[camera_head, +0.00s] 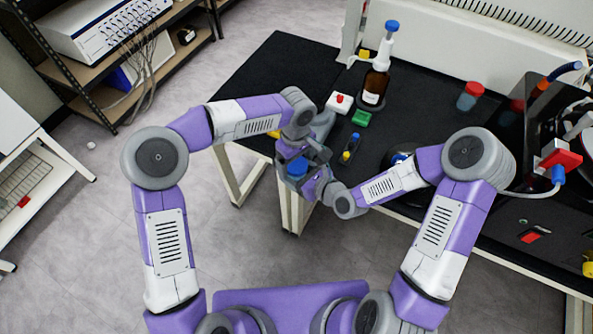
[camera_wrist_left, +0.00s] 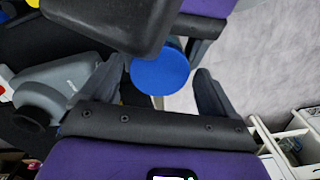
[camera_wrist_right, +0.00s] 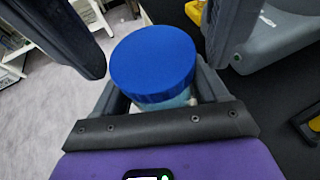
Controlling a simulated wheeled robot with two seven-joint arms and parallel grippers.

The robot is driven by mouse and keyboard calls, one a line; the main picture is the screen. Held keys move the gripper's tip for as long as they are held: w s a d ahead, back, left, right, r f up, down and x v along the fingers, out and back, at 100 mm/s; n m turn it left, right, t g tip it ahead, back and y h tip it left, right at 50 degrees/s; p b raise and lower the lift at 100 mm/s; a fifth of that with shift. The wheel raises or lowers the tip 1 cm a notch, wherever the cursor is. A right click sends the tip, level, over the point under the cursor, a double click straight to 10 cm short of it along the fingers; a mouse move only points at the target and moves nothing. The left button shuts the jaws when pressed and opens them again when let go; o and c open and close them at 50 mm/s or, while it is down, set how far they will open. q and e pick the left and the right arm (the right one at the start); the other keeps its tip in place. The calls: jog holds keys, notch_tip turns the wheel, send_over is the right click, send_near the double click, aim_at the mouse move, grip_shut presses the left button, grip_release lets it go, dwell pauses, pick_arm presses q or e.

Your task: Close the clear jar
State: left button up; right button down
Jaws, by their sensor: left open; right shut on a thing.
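The clear jar (camera_wrist_right: 172,103) has a blue lid (camera_wrist_right: 153,62) on its top; I cannot tell whether the lid is screwed tight. My right gripper (camera_wrist_right: 160,90) is shut on the jar, below the lid. The blue lid also shows in the head view (camera_head: 297,167), where the arms meet in front of the table edge. In the left wrist view the lid (camera_wrist_left: 160,77) lies between the spread fingers of my left gripper (camera_wrist_left: 160,88), which is open. The jar body is mostly hidden by the grippers.
A grey object (camera_wrist_left: 65,85) with a dark opening is close to my left gripper.

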pick_arm(q)
jog(key=c, duration=1.1)
jog(key=m, duration=0.6)
jog(key=shift+m, duration=0.3)
jog(key=o, duration=1.2)
jog(key=shift+c, duration=0.2)
jog(key=shift+d, duration=0.1)
notch_tip(320, 180, up, 5)
jog(key=shift+f, duration=0.2)
